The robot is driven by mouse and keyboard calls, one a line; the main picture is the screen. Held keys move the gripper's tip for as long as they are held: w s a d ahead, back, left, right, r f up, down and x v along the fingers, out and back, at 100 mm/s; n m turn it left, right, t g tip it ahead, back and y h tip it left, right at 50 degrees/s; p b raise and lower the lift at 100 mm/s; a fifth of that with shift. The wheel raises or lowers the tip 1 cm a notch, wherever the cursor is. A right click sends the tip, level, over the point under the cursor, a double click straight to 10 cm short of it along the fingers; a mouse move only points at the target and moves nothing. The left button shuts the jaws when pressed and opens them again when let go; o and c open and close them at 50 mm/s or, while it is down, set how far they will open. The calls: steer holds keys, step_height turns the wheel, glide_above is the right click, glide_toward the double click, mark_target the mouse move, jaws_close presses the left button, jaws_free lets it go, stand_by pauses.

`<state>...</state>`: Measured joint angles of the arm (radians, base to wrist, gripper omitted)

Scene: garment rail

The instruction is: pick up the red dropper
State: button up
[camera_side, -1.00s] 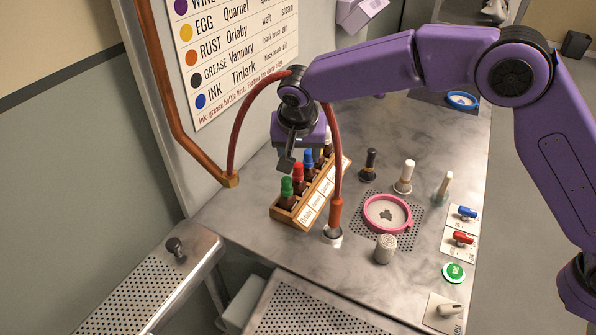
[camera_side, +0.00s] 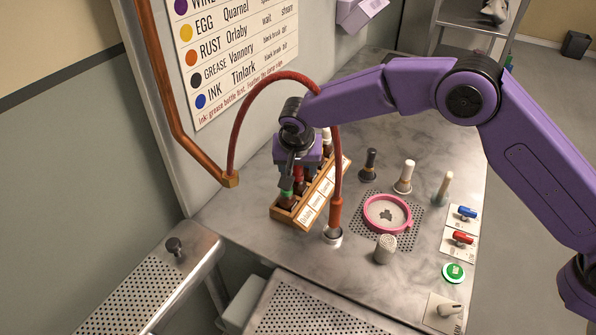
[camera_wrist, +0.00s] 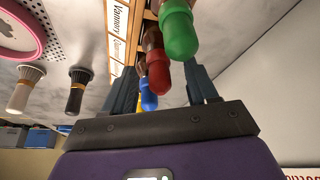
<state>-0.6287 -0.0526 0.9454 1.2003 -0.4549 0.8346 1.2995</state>
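The red dropper (camera_wrist: 158,78) has a red rubber bulb on a brown bottle. In the wrist view it sits between the two fingers of my gripper (camera_wrist: 164,82), with a gap on each side. The gripper is open and holds nothing. In the side view my gripper (camera_side: 294,176) is down at the bottle rack (camera_side: 316,203), and it largely hides the red dropper there. The green dropper (camera_wrist: 180,32) stands beside the red one, nearer the rack's front end. The blue dropper (camera_wrist: 148,98) is on its other side.
A red hose (camera_side: 338,170) arches close around my wrist. Dark (camera_side: 369,162) and pale-handled (camera_side: 405,175) brushes stand right of the rack. The sign board (camera_side: 235,60) is behind.

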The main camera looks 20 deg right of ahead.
jaws_close()
steer(key=shift+r, duration=0.15)
step_height(320, 180, up, 10)
steer(key=shift+f, duration=0.1)
stand_by(0.3)
